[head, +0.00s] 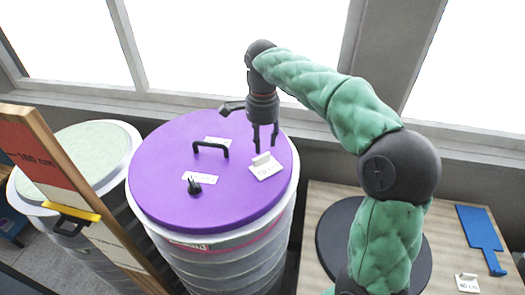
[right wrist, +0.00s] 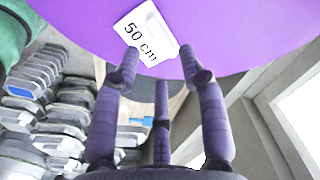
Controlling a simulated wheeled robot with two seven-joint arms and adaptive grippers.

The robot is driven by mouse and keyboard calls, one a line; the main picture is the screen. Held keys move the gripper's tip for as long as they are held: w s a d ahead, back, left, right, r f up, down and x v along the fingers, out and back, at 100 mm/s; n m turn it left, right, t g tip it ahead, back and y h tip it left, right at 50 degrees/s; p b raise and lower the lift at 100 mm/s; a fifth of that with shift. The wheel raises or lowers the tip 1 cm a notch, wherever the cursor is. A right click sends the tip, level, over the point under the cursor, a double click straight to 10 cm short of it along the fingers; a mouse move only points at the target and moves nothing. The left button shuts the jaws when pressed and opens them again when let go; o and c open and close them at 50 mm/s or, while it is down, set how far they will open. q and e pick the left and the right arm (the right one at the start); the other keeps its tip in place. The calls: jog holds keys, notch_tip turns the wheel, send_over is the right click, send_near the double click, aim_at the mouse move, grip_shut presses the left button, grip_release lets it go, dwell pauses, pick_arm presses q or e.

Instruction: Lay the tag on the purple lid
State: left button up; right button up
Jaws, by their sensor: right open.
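The purple lid (head: 175,155) tops a large ribbed grey-white drum. A white tag (head: 266,166) with a small raised tab lies on the lid's right part, near the rim. In the right wrist view the tag (right wrist: 147,33) reads "50 cm" and lies against the purple lid (right wrist: 230,30). My right gripper (head: 265,148) points down just above the tag, its fingers apart. In the wrist view its fingertips (right wrist: 160,72) are spread at the tag's edge, with nothing held between them. My left gripper is not in view.
The lid bears a black handle (head: 211,148), a black knob (head: 194,186) and flat labels (head: 200,178). A pale-lidded drum (head: 85,145) and a framed board (head: 60,180) stand left. A wooden table (head: 320,205) at right holds another white tag (head: 467,283) and a blue paddle-shaped piece (head: 480,228).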

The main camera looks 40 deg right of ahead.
aim_at(263, 157)
notch_tip(263, 157, up, 6)
jog(key=shift+r, duration=0.25)
